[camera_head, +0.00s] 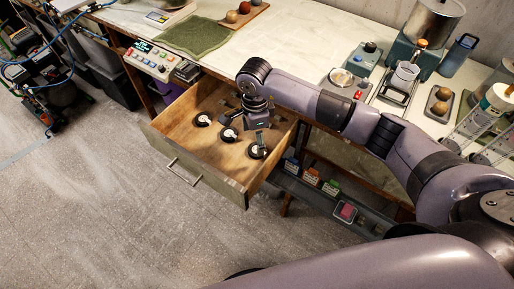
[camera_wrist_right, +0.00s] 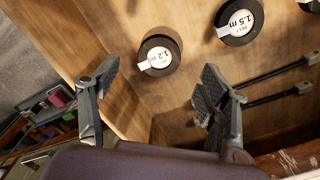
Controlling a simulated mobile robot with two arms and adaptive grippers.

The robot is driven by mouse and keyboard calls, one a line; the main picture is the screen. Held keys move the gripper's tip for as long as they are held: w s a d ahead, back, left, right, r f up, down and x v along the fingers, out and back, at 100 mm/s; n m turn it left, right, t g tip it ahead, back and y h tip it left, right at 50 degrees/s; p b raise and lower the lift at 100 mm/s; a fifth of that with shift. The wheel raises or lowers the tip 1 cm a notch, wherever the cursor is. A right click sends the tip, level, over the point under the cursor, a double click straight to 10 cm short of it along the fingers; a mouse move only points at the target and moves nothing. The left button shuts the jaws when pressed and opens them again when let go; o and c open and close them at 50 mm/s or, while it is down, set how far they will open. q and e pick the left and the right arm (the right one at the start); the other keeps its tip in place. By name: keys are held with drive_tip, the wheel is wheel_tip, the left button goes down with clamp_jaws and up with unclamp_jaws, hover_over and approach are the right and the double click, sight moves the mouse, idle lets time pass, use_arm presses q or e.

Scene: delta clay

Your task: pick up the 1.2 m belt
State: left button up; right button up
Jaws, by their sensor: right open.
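The 1.2 m belt (camera_wrist_right: 155,57) is a black coil with a white label reading "1.2 m". It lies on the floor of the open wooden drawer, near the side wall. In the head view it is the rightmost coil (camera_head: 257,153), partly covered by a finger. My right gripper (camera_wrist_right: 158,86) is open and empty, its two fingers apart, with the belt ahead between their lines; I see no contact. In the head view the right gripper (camera_head: 256,130) is over the drawer's right part. My left gripper is not in view.
The 1.5 m belt (camera_wrist_right: 240,24) and another coil (camera_head: 203,119) lie in the same drawer (camera_head: 205,190). Dark rods lie near the drawer's back. The drawer walls are close to the right gripper. The worktop (camera_head: 290,40) overhangs behind, and small boxes (camera_head: 310,177) sit on a shelf at right.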

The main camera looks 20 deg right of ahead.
sight(255, 149)
drive_tip(key=shift+f, duration=0.25)
wheel_tip(255, 149, down, 4)
drive_tip(key=shift+f+p, duration=0.2)
drive_tip(key=shift+p, duration=0.55)
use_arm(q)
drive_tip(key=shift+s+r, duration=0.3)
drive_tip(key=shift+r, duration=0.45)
use_arm(e)
drive_tip(key=shift+f, duration=0.25)
drive_tip(key=shift+c, duration=0.4)
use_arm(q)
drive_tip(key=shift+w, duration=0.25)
use_arm(e)
drive_tip(key=c, duration=1.1)
drive_tip(key=shift+r, duration=0.15)
